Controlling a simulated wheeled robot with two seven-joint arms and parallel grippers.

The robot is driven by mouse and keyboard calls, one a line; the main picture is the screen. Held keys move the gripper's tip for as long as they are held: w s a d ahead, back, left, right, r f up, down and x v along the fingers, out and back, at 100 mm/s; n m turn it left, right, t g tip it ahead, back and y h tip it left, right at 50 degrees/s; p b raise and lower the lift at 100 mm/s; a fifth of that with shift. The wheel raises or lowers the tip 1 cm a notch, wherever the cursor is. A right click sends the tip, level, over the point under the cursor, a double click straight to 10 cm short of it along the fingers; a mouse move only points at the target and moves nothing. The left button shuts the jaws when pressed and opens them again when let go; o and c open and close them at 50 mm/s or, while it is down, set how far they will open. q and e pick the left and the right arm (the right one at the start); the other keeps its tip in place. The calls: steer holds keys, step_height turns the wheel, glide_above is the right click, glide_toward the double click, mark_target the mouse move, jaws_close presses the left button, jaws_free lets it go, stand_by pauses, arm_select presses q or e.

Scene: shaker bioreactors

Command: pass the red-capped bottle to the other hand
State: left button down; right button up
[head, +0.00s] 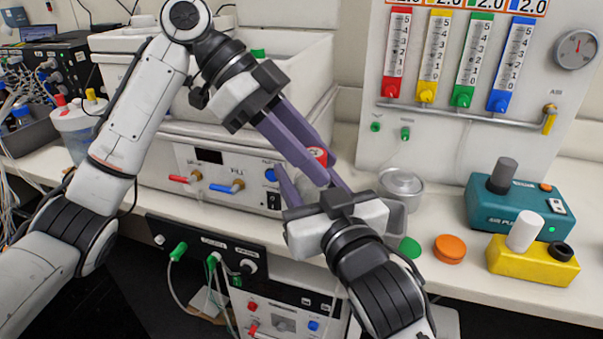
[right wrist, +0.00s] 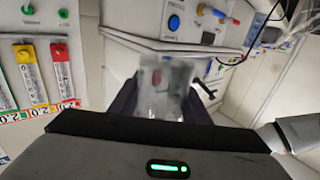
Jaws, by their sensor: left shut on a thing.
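The red-capped bottle (head: 318,155) shows in the head view mainly as its red cap, between the purple fingers of my left gripper (head: 322,166). The left gripper is shut on it, reaching down from the upper left. My right gripper (head: 306,178) comes up from below, its fingers spread on either side of the bottle. In the right wrist view the clear bottle body (right wrist: 165,88) stands between the right fingers (right wrist: 160,105); whether they touch it is hard to tell. Most of the body is hidden by fingers in the head view.
A white bioreactor unit (head: 230,165) stands behind the grippers. A metal container (head: 401,186), a green cap (head: 410,247) and an orange cap (head: 450,248) lie to the right. Further right are a teal device (head: 515,208) and a yellow device (head: 530,262). A flowmeter panel (head: 475,130) stands behind.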

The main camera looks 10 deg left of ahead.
arm_select(q)
steer(key=c, duration=1.3)
jaws_free()
